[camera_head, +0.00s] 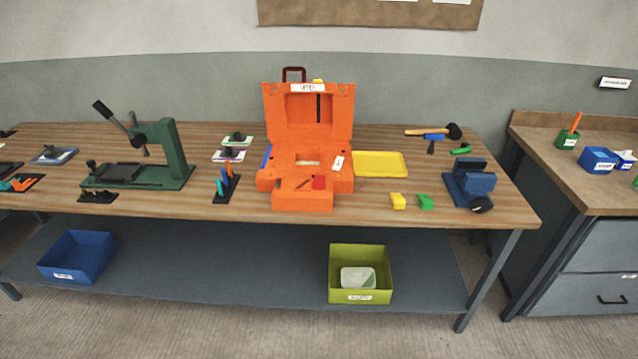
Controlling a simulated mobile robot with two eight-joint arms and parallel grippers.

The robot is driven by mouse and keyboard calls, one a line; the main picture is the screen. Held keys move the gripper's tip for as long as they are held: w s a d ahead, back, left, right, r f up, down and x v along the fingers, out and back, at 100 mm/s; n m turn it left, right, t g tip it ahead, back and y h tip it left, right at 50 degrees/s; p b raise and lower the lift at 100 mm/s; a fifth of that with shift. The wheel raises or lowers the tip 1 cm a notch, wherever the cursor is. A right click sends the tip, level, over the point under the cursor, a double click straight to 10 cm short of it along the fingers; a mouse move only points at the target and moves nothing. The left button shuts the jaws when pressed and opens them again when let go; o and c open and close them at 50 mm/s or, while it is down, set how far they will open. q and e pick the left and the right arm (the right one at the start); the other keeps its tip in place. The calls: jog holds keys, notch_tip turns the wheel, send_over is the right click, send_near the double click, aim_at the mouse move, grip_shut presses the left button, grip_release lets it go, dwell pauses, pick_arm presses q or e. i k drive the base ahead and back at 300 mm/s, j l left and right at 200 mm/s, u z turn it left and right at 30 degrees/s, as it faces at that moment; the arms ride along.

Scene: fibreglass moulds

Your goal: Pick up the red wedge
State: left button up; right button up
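A small red piece (319,183), which looks like the red wedge, sits at the front of the open orange case (303,203). It is small in the picture, and I cannot tell its exact shape. It seems to lie in the case's front tray section, right of a thin dark item. A yellow block (398,201) and a green block (425,202) lie on the wooden table, right of the case. Neither of my grippers is in view.
A green press (168,155) stands left on the table (235,205). A blue vise (470,184), a yellow tray (392,165) and a mallet (440,131) are right of the case. Blue (76,258) and yellow-green (360,290) bins stand on the lower shelf.

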aim_at(319, 181)
jog(key=i+l+u, duration=0.25)
jog(key=i+u, duration=0.15)
jog(key=i+l+u, duration=0.75)
jog(key=l, duration=0.25)
jog(key=i, duration=0.1)
